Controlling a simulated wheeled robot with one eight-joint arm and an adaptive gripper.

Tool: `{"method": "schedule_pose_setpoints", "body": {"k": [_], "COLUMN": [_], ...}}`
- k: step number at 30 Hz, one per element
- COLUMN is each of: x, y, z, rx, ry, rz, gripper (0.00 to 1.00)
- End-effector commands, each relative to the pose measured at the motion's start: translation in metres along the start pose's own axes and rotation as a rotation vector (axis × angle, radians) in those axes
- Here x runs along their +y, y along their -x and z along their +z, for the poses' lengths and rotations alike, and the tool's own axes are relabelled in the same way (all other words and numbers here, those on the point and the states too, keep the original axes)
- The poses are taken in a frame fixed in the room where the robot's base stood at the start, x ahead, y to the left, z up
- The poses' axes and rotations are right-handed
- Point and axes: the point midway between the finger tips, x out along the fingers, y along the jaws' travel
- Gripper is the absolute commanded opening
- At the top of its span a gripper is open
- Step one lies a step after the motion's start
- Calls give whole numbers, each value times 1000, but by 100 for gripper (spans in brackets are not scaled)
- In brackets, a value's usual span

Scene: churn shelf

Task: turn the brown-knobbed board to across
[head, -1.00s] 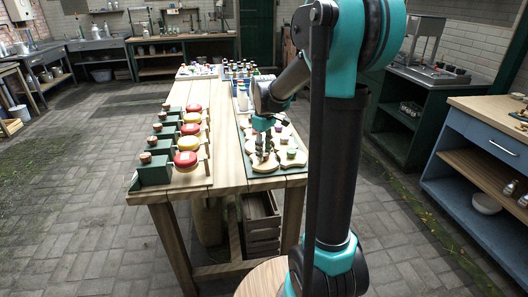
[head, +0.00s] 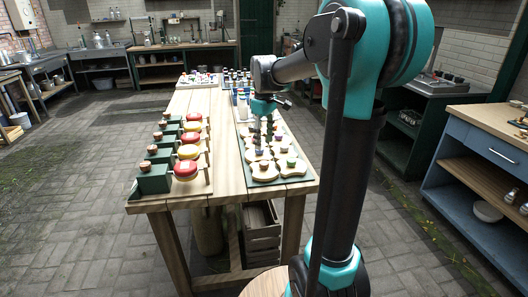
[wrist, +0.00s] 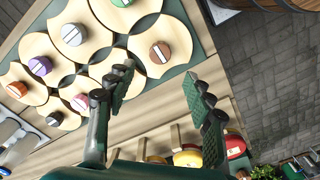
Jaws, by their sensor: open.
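Several pale wooden boards with coloured knobs lie packed on a green tray (head: 286,178) along the table's right side. In the wrist view, a brown knob (wrist: 160,53) with a pale stripe sits on one board (wrist: 178,37) at the tray's edge. Another brownish-orange knob (wrist: 17,89) shows at the far left, so I cannot be sure which is the task's. My gripper (wrist: 162,97) is open and empty, apart from the boards, its fingers spread below the nearer brown knob. In the head view, my gripper (head: 284,102) hangs above the tray's far part; brown is hard to tell there.
A row of green boxes with brown knobs (head: 152,150) and red and yellow discs (head: 187,152) lines the table's left side. Small bottles (head: 238,80) and a tray of items (head: 197,78) stand at the far end. The wooden strip (head: 228,165) between the rows is clear.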

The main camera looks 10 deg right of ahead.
Motion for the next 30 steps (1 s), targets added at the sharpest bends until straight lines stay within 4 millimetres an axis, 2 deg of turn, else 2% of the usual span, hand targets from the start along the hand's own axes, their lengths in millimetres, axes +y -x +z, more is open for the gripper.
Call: {"method": "schedule_pose_setpoints", "body": {"k": [3,8,20,23,25,30], "x": [0,0,-1,-8,-17,-54], "y": [17,28,28,13,-7,-75], "z": [0,0,2,14,30,86], "rx": [0,0,3,21,48,152], "ry": [0,0,-9,-62,-134,-383], "rz": [0,0,3,18,37,95], "gripper": [53,53,53,53,53,53]}}
